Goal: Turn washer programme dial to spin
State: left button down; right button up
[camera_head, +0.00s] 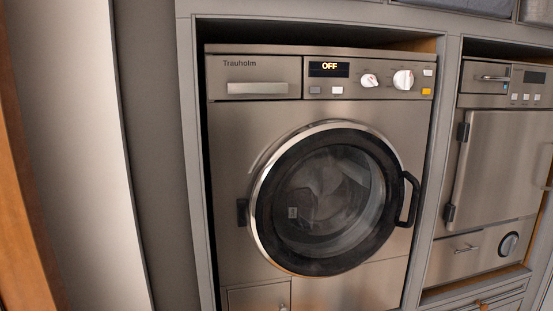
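The washer (232,136) is a grey metal front-loader labelled Trauholm, set in a grey cabinet bay. Its display (329,69) reads OFF. Right of the display are two white dials: a smaller one (370,80) and a larger one (403,80). Which of them is the programme dial is not labelled legibly. The round door (325,198) is shut, with a dark ring and a black handle (408,199) on its right; pale items show dimly behind the glass. Neither of my grippers is in view.
A second metal appliance (500,165) stands in the bay to the right, behind a grey cabinet post (437,170). A detergent drawer (257,88) is at the washer's upper left. A yellow button (426,91) sits right of the larger dial. Nothing blocks the washer front.

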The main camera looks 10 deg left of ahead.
aim_at(403, 79)
jog(key=l+u, duration=0.15)
jog(key=u, duration=0.15)
jog(key=l+u, duration=0.15)
jog(key=u, duration=0.15)
jog(key=l+u, duration=0.15)
jog(key=l, duration=0.2)
jog(key=k+l+u, duration=0.15)
jog(key=l, duration=0.15)
jog(key=l+u, duration=0.15)
jog(key=l, duration=0.2)
jog(key=k+l, duration=0.1)
jog(key=l, duration=0.25)
jog(key=k+l, duration=0.15)
jog(key=l, duration=0.2)
jog(key=k+l, duration=0.1)
jog(key=l, duration=0.25)
jog(key=k+l+u, duration=0.1)
jog(key=l, duration=0.25)
jog(key=k+l, duration=0.15)
jog(key=l, duration=0.2)
